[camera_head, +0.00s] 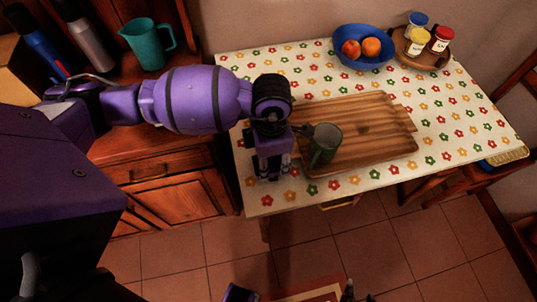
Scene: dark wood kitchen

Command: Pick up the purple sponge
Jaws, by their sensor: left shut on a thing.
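My left gripper (268,172) points down over the near left part of the flowered table (461,141), just left of the cutting board. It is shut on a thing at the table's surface. That thing is mostly hidden by the fingers and is dark; I take it to be the purple sponge, but its outline cannot be told from my own purple gripper parts. No other purple sponge shows on the table.
A green mug (325,143) stands on the wooden cutting board (375,120), close right of my left gripper. A blue fruit bowl (364,62) and a round tray with jars (428,62) stand at the back. A teal pitcher (148,45) stands on the left counter. The table's right side is clear.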

